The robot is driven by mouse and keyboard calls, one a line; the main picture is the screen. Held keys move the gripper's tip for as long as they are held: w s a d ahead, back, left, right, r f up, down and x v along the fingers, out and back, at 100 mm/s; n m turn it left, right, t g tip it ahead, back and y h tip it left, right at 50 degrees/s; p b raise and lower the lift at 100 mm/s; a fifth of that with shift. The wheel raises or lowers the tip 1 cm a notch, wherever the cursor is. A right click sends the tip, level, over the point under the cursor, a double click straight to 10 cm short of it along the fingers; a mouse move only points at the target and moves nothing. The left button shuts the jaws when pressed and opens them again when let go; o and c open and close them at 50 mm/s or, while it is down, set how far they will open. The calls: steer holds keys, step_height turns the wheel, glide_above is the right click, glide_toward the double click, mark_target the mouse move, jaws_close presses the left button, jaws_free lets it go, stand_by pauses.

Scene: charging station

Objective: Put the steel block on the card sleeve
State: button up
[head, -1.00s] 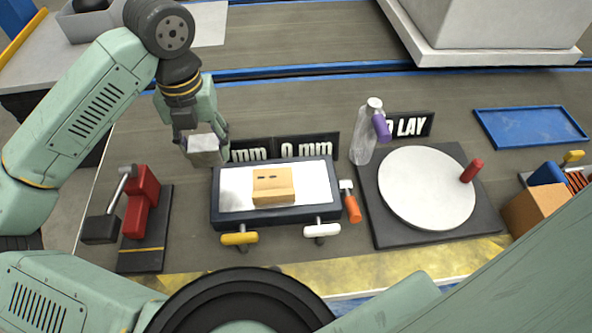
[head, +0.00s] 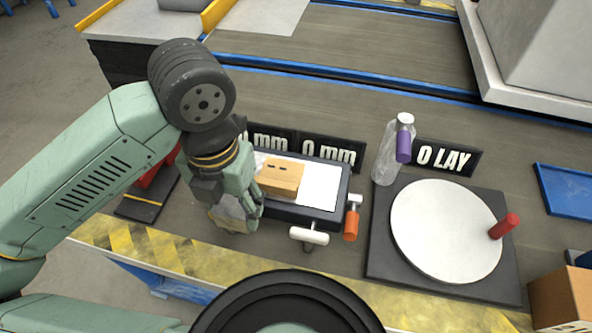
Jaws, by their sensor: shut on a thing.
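The steel block (head: 229,219) is a grey block, partly hidden by the fingers, low at the front left of a dark-framed plate (head: 324,186). My gripper (head: 237,208) is shut on it. I cannot tell whether the block touches the bench. The card sleeve (head: 280,179) is a tan cardboard piece with two dark slots on top. It lies on the white plate, to the right of and a little behind my gripper. My gripper and the block are beside the sleeve, not over it.
A white-handled knob (head: 309,236) and an orange-handled one (head: 351,222) stick out from the plate's frame. To the right are a clear bottle with a purple part (head: 391,150) and a white turntable (head: 445,230) with a red handle. Sign boards (head: 330,151) stand behind the plate.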

steer(key=shift+s, duration=0.1)
steer(key=shift+d+r+p, duration=0.2)
steer(key=shift+d+p, duration=0.05)
steer(key=shift+p, duration=0.45)
steer(key=w+d+p, duration=0.2)
steer(key=w+p, duration=0.1)
steer(key=w, duration=0.1)
steer(key=w+d+f+p, duration=0.1)
steer(key=w+d+p, duration=0.2)
steer(key=w, duration=0.2)
steer(key=w+d+p, duration=0.2)
steer(key=w+p, duration=0.2)
steer(key=shift+w+d+f, duration=0.15)
steer(key=shift+d+f, duration=0.05)
steer(key=shift+f, duration=0.2)
steer(key=shift+w+d+f, duration=0.1)
steer(key=shift+w+f, duration=0.05)
step_height(320, 180, down, 3)
steer(key=shift+r+p, duration=0.1)
steer(key=shift+p, duration=0.4)
steer(key=shift+f, duration=0.3)
steer(key=shift+f+b, duration=0.2)
steer(key=shift+b, duration=0.15)
steer(key=o, duration=1.6)
